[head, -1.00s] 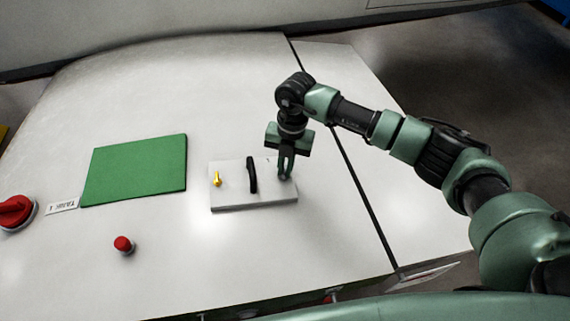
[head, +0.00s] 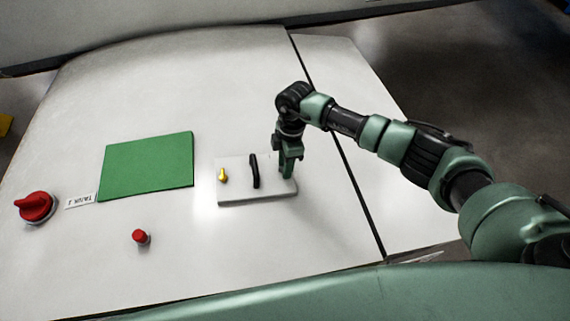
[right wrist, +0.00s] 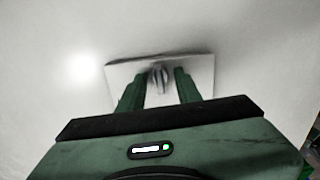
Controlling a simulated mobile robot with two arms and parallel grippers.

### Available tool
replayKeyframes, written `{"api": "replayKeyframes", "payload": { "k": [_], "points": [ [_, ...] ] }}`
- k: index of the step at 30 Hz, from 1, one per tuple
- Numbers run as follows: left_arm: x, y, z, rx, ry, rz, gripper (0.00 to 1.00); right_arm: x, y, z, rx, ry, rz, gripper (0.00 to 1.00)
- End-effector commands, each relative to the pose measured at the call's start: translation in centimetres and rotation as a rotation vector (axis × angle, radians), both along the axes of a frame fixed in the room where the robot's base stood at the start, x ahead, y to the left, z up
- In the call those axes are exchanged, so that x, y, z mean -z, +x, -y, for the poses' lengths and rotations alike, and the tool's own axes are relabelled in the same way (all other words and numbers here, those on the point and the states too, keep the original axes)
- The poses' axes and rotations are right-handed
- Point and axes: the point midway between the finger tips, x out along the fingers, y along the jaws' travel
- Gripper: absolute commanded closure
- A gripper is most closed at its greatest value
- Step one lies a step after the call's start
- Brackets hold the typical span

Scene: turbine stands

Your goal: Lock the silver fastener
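A small light panel (head: 237,195) lies on the white surface, with a yellow fastener (head: 222,176) at its left and a black handle (head: 254,171) in the middle. My right gripper (head: 287,176) points down at the panel's right end and hides the silver fastener in the head view. In the right wrist view the silver fastener (right wrist: 158,78) stands between the two fingers of my right gripper (right wrist: 161,85). The fingers are apart, one on each side of it, with narrow gaps visible. My left gripper is not in view.
A green mat (head: 148,166) lies left of the panel. A red rotary knob (head: 36,206), a small label (head: 80,201) and a red button (head: 140,237) are further left and nearer. A dark seam (head: 345,150) runs right of the panel. White surface beyond the panel is clear.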

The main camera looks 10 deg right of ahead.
Motion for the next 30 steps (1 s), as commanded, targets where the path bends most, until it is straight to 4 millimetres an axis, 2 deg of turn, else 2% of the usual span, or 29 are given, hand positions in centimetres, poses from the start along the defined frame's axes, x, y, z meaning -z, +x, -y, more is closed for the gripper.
{"api": "replayKeyframes", "payload": {
  "k": [12,30],
  "points": [
    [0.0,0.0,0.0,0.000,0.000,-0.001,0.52,-0.2,0.1,0.1,0.000,0.000,0.001,0.59],
    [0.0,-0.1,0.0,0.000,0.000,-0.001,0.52,-4.7,0.5,0.6,0.000,-0.001,0.001,0.59]
  ]
}}
